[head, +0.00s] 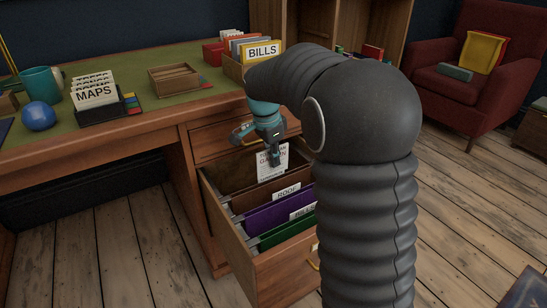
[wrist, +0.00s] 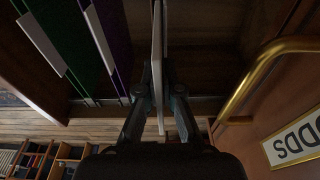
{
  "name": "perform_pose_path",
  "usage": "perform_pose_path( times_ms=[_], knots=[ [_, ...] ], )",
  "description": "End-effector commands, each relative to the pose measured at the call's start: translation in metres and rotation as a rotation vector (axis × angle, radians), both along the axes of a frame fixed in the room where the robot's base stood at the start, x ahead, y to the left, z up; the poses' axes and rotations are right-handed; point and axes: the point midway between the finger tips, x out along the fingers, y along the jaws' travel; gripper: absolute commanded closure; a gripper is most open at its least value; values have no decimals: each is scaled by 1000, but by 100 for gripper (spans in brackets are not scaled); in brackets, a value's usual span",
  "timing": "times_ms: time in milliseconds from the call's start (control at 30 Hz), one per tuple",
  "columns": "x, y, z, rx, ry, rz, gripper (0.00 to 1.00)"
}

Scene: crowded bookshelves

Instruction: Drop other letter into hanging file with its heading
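The letter hangs upright over the rear part of the open drawer (head: 242,262). In the wrist view the letter (wrist: 158,45) shows edge-on between both fingers (wrist: 159,100). Hanging files fill the drawer: a brown one with a tab reading ROOF (head: 286,191), a purple one (head: 268,219) with a partly hidden tab, and a green one (head: 282,236). The green file (wrist: 60,35) and purple file (wrist: 113,30) show left of the letter in the wrist view.
The desk (head: 140,75) holds a MAPS card holder (head: 97,95), a blue ball (head: 38,116), a teal mug (head: 40,82), a wooden tray (head: 175,77) and a BILLS box (head: 262,50). A brass handle (wrist: 262,75) and label are close right of the letter in the wrist view. My arm hides the drawer's right side.

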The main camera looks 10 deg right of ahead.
Motion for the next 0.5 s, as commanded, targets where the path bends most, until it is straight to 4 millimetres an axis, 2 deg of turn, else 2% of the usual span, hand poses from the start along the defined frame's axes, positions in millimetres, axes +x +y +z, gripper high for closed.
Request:
perform_pose_path(
  times_ms=[500],
  knots=[
    [0,0,-17,0,1,0,100]
  ],
)
